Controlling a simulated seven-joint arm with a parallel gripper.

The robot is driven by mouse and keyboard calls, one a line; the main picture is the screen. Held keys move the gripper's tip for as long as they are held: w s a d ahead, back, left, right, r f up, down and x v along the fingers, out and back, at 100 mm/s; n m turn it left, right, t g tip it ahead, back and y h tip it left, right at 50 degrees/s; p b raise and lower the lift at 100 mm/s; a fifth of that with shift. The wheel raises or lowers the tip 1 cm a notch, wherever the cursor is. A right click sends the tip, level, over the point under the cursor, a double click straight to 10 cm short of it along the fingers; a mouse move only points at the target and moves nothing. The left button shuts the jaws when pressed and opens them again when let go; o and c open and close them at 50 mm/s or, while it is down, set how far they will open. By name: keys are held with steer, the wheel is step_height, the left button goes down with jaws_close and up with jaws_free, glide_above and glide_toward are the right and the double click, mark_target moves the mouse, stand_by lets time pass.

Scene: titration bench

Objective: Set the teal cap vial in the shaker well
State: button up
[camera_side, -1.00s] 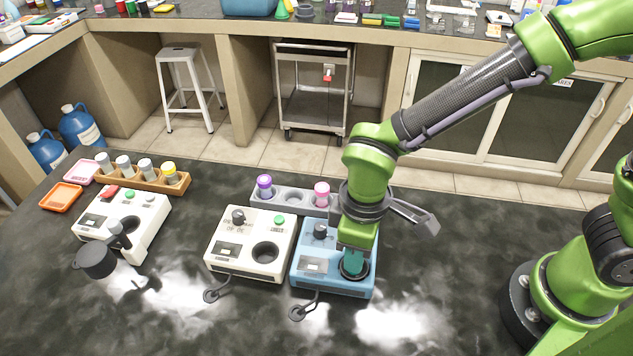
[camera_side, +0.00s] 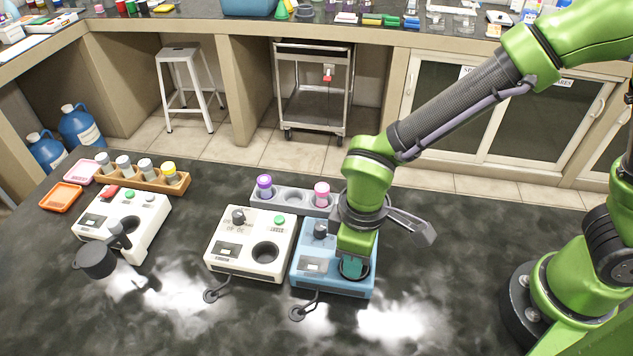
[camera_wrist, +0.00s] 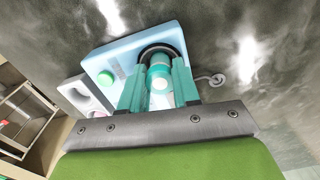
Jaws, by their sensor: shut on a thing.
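My gripper (camera_side: 353,265) is low over the blue device (camera_side: 313,262) at the right of the row, at its dark-rimmed well. In the wrist view, the teal fingers of my gripper (camera_wrist: 158,78) are shut on a vial with a teal cap (camera_wrist: 159,84). The vial is lined up with the dark ring of the well (camera_wrist: 158,49) on the blue device (camera_wrist: 113,62), and its lower end looks to be inside the ring. How deep it sits is hidden. In the side view my gripper covers the vial.
A white device (camera_side: 248,243) with an empty dark well stands left of the blue one. A grey rack (camera_side: 292,197) with purple-capped and pink-capped vials stands behind. Farther left are another white device (camera_side: 147,222), a dark cup (camera_side: 96,262) and a wooden rack (camera_side: 145,180) of vials.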

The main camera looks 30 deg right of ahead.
steer(key=o, duration=1.3)
steer(key=shift+r, duration=0.1)
steer(key=shift+r, duration=2.85)
steer(key=shift+s+f, duration=0.1)
steer(key=d+r+m+t, duration=0.2)
steer(key=d+r+m, duration=0.1)
steer(key=d, duration=0.3)
steer(key=s+d+r+m+t+y, duration=0.1)
steer(key=d+r+m+t, duration=0.1)
steer(key=d+r+m, duration=0.2)
steer(key=d+r+m+t+y, duration=0.1)
steer(key=d+r+m+t, duration=0.2)
steer(key=d+r, duration=0.3)
steer(key=shift+s+d+r+m, duration=0.15)
steer(key=shift+d+m, duration=0.1)
steer(key=shift+d, duration=0.45)
steer(key=shift+s+d+r+m, duration=0.1)
steer(key=shift+d+m, duration=0.1)
steer(key=shift+d, duration=0.55)
steer(key=shift+s+d+r+m, duration=0.15)
steer(key=shift+d+m, duration=0.1)
steer(key=shift+d, duration=0.45)
